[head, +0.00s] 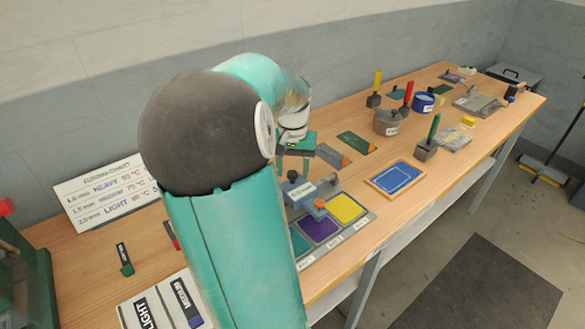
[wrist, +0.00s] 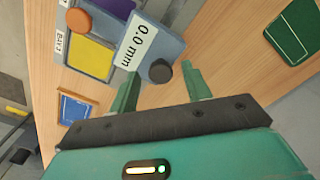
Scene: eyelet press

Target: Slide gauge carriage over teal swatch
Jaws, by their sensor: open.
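The gauge carriage (head: 299,190) is a blue-grey block with a white label, a dark knob and an orange knob; it stands at the back of the swatch board. In the wrist view its label (wrist: 143,42) reads 0.0 mm. The teal swatch (head: 298,241) lies at the left of the board, partly hidden by my arm. The purple swatch (head: 320,229) is beside it, then the yellow swatch (head: 346,208). My gripper (wrist: 162,88) is open and empty, just above the carriage. The dark knob (wrist: 160,70) shows between its fingertips; I cannot tell the remaining gap.
A blue framed panel (head: 396,177) lies right of the board. Stamps, including a green-handled one (head: 428,143), and a grey pot (head: 387,122) stand farther along the bench. A white chart (head: 105,190) leans at the left. My arm hides part of the bench.

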